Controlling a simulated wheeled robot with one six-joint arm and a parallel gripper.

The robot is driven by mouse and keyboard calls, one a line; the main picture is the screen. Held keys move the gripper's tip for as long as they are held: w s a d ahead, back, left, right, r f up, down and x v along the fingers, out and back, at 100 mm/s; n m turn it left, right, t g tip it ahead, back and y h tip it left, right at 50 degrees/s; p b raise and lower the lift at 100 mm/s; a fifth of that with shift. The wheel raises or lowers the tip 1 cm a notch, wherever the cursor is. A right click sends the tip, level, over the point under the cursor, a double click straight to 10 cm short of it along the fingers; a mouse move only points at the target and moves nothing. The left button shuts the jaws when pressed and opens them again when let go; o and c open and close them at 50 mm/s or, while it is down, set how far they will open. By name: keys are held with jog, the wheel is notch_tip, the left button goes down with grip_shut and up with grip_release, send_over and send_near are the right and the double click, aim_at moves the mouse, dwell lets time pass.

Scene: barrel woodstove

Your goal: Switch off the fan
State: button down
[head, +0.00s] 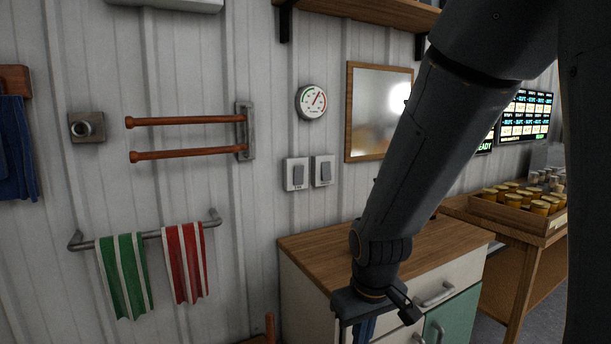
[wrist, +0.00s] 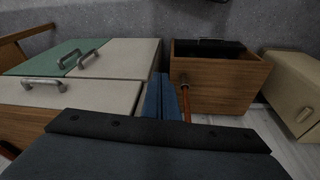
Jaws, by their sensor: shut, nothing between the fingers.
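Two wall switches with dark rockers on pale plates are side by side on the white panelled wall in the head view: a left switch (head: 296,174) and a right switch (head: 322,170). There is small lettering on the plates that I cannot read, so I cannot tell which one is the fan's. No fan is recognisable. My gripper (head: 364,329) points down in front of the cabinet, below and to the right of the switches and apart from them. Its blue fingers (wrist: 161,98) show in the wrist view, shut and empty. The switches are not in the wrist view.
A wood-topped cabinet (head: 318,243) stands below the switches. A round gauge (head: 312,101), a mirror (head: 361,124) and wooden swing arms (head: 187,121) are on the wall. A towel rail (head: 154,235) holds striped towels. A wooden box (wrist: 215,99) is right of my fingers.

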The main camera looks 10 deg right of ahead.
aim_at(301, 169)
jog(key=w+d+r+n+t+b, duration=0.1)
jog(key=w+r+n+t, duration=0.2)
jog(key=w, duration=0.7)
jog(key=w+d+r+n+t, duration=0.2)
jog(key=w+n+t, duration=0.1)
jog(key=w, duration=0.6)
jog(key=w+d+r+n+t+b, duration=0.1)
jog(key=w+r+n+t, duration=0.2)
jog(key=w, duration=0.7)
jog(key=w+r+n+t+y+b, duration=0.1)
jog(key=w+r+n+t+y, duration=0.5)
jog(key=w+r+n, duration=0.4)
jog(key=shift+w+a+r+n+t, duration=0.35)
jog(key=shift+w+r, duration=0.25)
jog(key=shift+r, duration=0.35)
jog(key=p+x, duration=0.3)
jog(key=x, duration=1.1)
jog(key=shift+a, duration=0.15)
jog(key=shift+r, duration=0.1)
